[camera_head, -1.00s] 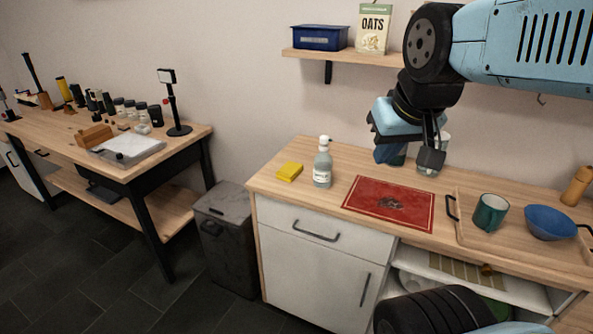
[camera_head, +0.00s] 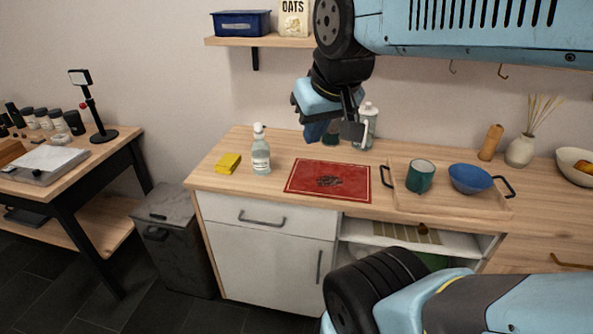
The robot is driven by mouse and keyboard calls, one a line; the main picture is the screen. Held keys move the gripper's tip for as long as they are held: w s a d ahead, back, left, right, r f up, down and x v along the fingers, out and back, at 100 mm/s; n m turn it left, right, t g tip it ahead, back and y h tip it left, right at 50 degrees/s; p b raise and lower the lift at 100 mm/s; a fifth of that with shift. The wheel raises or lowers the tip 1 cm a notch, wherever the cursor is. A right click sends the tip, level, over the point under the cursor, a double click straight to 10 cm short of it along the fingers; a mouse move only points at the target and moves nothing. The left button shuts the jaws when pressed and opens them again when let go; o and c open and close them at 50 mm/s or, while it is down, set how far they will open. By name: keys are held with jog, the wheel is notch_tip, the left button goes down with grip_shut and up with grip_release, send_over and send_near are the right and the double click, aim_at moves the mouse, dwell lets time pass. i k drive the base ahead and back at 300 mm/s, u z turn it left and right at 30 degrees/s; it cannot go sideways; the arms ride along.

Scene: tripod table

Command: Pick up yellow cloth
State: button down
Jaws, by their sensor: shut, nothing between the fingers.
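The yellow cloth (camera_head: 228,163) lies folded as a small block on the left end of the wooden counter (camera_head: 215,185). It stands just left of a clear pump bottle (camera_head: 261,153). My gripper (camera_head: 340,131) hangs above the counter, to the right of the cloth and higher than it, over the back edge of the red mat (camera_head: 300,190). It is shut and empty, and it is well apart from the cloth. The fingertips partly overlap in this view.
A wooden tray (camera_head: 440,211) with a green mug (camera_head: 420,176) and blue bowl (camera_head: 470,178) stands right of the mat. Another bottle (camera_head: 370,115) stands behind my gripper. A shelf (camera_head: 262,41) is above. A grey bin (camera_head: 165,240) stands left of the counter.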

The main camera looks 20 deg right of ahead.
aim_at(228, 163)
jog(key=z, duration=0.05)
jog(key=k, duration=0.4)
jog(key=u, duration=0.7)
jog(key=i, duration=1)
jog(key=z, duration=0.1)
